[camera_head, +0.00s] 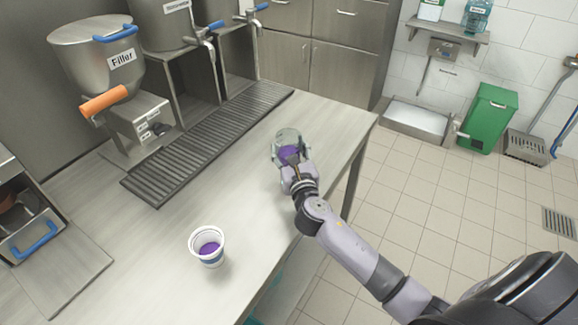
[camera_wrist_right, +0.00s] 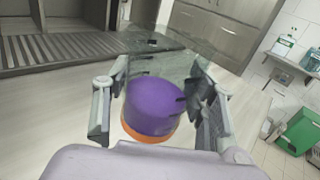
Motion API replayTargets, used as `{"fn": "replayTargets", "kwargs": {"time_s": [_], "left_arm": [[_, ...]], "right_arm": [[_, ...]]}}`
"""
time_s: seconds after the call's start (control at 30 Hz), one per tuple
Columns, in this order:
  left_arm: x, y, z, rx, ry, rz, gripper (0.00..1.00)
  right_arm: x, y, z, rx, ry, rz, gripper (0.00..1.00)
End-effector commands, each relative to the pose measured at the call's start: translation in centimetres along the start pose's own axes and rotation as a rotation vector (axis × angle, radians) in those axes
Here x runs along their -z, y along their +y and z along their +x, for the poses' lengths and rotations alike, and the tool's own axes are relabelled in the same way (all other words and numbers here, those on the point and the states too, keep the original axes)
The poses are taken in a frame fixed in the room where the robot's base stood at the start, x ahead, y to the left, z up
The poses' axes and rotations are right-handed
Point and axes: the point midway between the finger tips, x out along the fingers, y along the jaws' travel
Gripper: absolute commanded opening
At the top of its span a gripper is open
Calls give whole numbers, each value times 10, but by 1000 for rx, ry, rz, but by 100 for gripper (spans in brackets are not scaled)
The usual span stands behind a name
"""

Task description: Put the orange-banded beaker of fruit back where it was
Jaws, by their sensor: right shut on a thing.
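The orange-banded beaker (camera_wrist_right: 152,105) is a clear vessel with purple fruit in its lower part and an orange band at its base. In the head view the beaker (camera_head: 287,143) is over the right end of the counter, partly hidden by my gripper. My right gripper (camera_head: 290,158) is shut on it; in the wrist view the gripper's fingers (camera_wrist_right: 158,112) stand on either side of it. The beaker looks upright or nearly so. I cannot tell whether its base touches the counter. My left gripper is not in view.
A white cup (camera_head: 207,246) with a blue band and purple contents stands on the steel counter (camera_head: 150,250). A dark ribbed drip grate (camera_head: 205,142) runs along the counter's back. The filler (camera_head: 100,62) with an orange handle stands behind it. Counter between cup and beaker is clear.

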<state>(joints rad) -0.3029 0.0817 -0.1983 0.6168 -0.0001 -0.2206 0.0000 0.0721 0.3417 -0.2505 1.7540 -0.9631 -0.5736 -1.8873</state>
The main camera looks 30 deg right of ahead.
Motion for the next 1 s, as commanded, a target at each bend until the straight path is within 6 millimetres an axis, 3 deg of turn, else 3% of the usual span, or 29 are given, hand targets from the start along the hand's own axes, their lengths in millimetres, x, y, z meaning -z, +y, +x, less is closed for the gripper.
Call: {"fn": "replayTargets", "kwargs": {"time_s": [0.4,0.8,0.83,1.0], "left_arm": [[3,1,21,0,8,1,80],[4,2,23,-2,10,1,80],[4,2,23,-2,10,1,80],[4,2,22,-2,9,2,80]], "right_arm": [[49,1,0,0,-1,1,17],[53,1,0,0,-2,0,17],[53,1,0,0,-1,0,53],[52,1,0,0,-1,0,64]]}}
